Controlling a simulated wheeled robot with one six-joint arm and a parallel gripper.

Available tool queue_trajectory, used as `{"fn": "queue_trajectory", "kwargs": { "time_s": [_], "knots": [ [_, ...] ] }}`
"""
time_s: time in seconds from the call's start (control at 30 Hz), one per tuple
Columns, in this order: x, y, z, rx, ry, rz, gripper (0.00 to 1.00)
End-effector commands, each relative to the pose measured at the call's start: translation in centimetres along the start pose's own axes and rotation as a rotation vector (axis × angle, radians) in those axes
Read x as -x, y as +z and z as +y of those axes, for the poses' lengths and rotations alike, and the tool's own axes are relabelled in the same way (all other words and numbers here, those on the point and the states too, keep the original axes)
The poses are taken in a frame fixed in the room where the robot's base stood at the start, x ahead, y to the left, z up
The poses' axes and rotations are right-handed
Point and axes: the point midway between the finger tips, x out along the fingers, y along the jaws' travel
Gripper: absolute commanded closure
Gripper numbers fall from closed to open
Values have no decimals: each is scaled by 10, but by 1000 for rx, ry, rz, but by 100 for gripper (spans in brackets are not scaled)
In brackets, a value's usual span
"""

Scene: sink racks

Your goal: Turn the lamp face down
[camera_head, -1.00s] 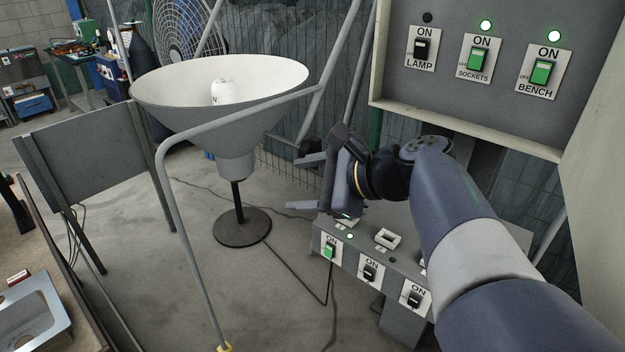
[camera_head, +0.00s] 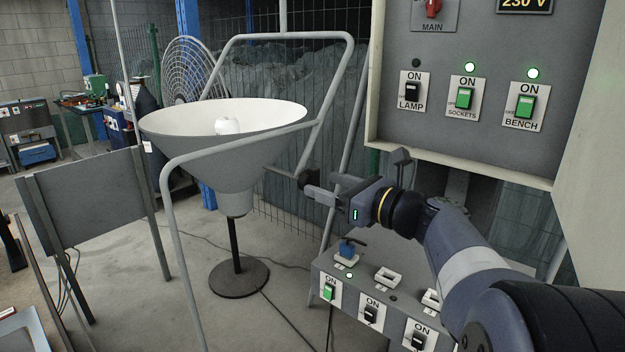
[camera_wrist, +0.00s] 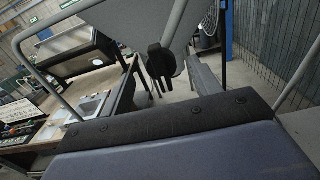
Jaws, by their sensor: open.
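The lamp is a large grey bowl-shaped shade (camera_head: 215,160), white inside, with its open side facing up and a white bulb (camera_head: 229,125) showing in it. It hangs in a bent grey tube frame (camera_head: 290,37). A dark pivot knob (camera_head: 308,179) is at the right side of the shade. My gripper (camera_head: 322,187) is open, its fingers pointing left close to the knob. Contact cannot be told. In the wrist view the shade (camera_wrist: 140,18) is at the top, and the dark knob (camera_wrist: 160,62) shows ahead, between the fingers of my gripper (camera_wrist: 165,72).
A wall panel (camera_head: 480,150) with LAMP, SOCKETS and BENCH switches is at the upper right. A grey board (camera_head: 90,215) stands at left. Wire fencing is behind.

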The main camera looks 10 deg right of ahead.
Motion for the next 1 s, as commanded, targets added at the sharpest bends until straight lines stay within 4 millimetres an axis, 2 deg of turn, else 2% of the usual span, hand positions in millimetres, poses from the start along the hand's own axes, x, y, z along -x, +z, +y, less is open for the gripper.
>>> {"fn": "queue_trajectory", "kwargs": {
  "time_s": [0.1, 0.3, 0.67, 1.0],
  "knots": [
    [-20, 0, 1, -1, 4, 1, 41],
    [-38, 0, 0, 1, 1, 1, 41],
    [-43, 0, 0, 2, 0, 1, 41],
    [-43, 0, 0, 1, 0, 1, 68]
  ]
}}
